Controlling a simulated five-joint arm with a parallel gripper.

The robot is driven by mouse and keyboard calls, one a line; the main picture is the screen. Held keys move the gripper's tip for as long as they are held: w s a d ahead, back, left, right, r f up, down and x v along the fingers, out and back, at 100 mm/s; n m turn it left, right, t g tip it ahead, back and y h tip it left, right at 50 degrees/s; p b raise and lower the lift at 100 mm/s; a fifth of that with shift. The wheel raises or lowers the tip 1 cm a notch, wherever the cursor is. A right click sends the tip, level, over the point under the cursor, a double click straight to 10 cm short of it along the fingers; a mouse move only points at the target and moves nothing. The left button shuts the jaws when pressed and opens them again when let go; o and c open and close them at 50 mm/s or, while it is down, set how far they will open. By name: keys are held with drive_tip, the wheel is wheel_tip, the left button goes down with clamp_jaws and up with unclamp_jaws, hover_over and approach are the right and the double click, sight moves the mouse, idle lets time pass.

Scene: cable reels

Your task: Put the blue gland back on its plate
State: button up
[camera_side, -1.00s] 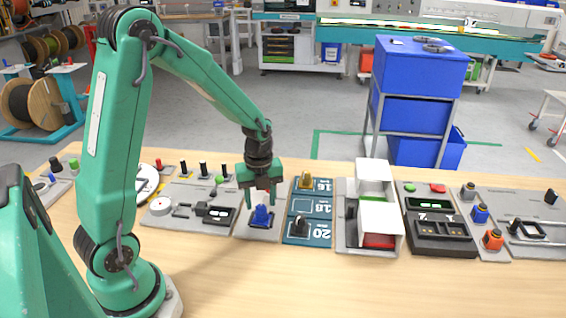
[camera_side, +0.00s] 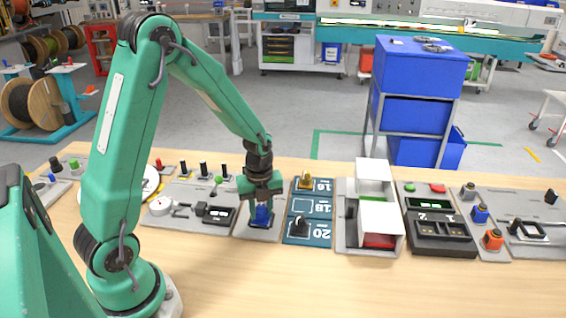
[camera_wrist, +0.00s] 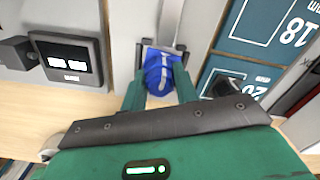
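The blue gland (camera_side: 262,215) stands in a dark bracket on a grey board (camera_side: 251,233), left of the teal plate (camera_side: 293,240). The plate is marked 16, 18 and 20. A brass-coloured piece (camera_side: 305,181) is at its 16 place and a dark piece (camera_side: 300,226) at its 20 place; the 18 outline is bare. My gripper (camera_side: 261,212) is down over the gland. In the wrist view the gland (camera_wrist: 158,74) lies between my two fingers (camera_wrist: 160,88), very close to both. I cannot tell whether they press on it.
A grey board with a small display (camera_side: 217,215) is close on the left. Right of the teal plate stand a white box (camera_side: 381,217) and a dark device with a green display (camera_side: 436,232). The front of the wooden table (camera_side: 290,285) is clear.

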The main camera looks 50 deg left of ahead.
drive_tip(key=shift+c, duration=0.7)
drive_tip(key=shift+r, duration=3.8)
drive_tip(key=shift+n, duration=0.7)
drive_tip(key=w+f, duration=0.1)
drive_tip(key=w, duration=0.3)
drive_tip(key=w+d, duration=0.1)
drive_tip(key=w, duration=0.3)
drive_tip(key=w+f, duration=0.1)
drive_tip(key=w, duration=0.4)
drive_tip(key=shift+d+f, duration=0.3)
drive_tip(key=shift+d, duration=0.1)
drive_tip(key=shift+f, duration=0.1)
drive_tip(key=shift+f, duration=2.25)
drive_tip(key=shift+f, duration=0.2)
